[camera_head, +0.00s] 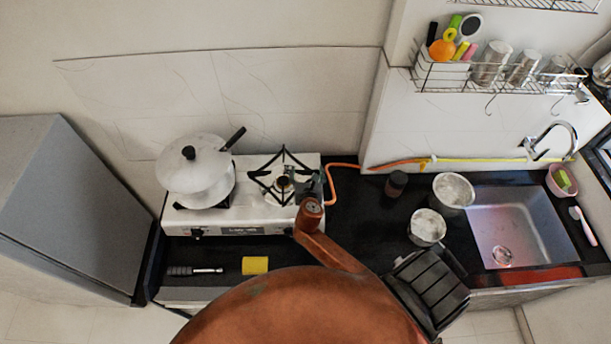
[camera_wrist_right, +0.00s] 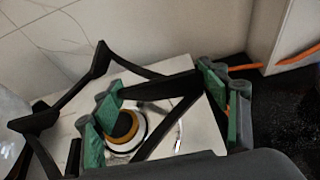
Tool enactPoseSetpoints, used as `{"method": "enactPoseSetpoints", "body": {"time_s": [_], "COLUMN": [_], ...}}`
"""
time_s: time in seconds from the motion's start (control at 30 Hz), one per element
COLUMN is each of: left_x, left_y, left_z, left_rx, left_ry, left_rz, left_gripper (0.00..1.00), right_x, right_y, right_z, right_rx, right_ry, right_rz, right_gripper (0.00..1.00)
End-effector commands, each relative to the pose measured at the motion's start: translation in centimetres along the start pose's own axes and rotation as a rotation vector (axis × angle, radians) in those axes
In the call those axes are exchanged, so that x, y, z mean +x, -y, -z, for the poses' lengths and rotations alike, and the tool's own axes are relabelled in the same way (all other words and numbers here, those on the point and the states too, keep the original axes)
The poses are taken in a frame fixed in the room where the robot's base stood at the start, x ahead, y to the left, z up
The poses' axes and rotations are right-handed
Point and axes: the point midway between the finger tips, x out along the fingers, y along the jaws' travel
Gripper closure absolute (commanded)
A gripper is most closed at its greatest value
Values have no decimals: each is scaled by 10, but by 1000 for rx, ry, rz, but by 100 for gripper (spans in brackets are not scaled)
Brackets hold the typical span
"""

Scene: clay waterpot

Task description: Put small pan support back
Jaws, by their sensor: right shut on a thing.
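The small pan support (camera_head: 267,180) is a black pronged metal frame over the right burner of the white stove (camera_head: 245,219). It also shows in the right wrist view (camera_wrist_right: 85,80), with its arms spread around and over the burner (camera_wrist_right: 124,128). My right gripper (camera_head: 308,187) is at the support's right side. Its green-padded fingers (camera_wrist_right: 168,112) are shut on the pan support. The gripper hides part of the frame, and I cannot tell whether its feet touch the stove top. My left gripper is not in view.
A lidded white pot (camera_head: 194,178) stands on the left burner. An orange hose (camera_head: 331,185) runs right of the stove. A yellow sponge (camera_head: 255,265) lies in front. Two metal containers (camera_head: 427,227) (camera_head: 454,190) stand left of the sink (camera_head: 512,228).

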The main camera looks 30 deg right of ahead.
Motion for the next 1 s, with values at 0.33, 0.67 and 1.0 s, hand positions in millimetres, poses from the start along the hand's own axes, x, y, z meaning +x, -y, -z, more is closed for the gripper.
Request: {"method": "enactPoseSetpoints", "body": {"time_s": [0.33, 0.67, 1.0], "left_x": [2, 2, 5], "left_y": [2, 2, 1], "left_z": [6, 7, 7], "left_rx": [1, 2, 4], "left_ry": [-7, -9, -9], "left_rz": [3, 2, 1], "left_gripper": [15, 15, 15], "right_x": [28, 37, 38], "right_y": [-4, -5, -4], "right_z": [18, 40, 44], "right_rx": [1, 2, 1], "right_ry": [1, 4, 4], "right_rz": [-1, -4, -3], "right_gripper": [90, 90, 90]}}
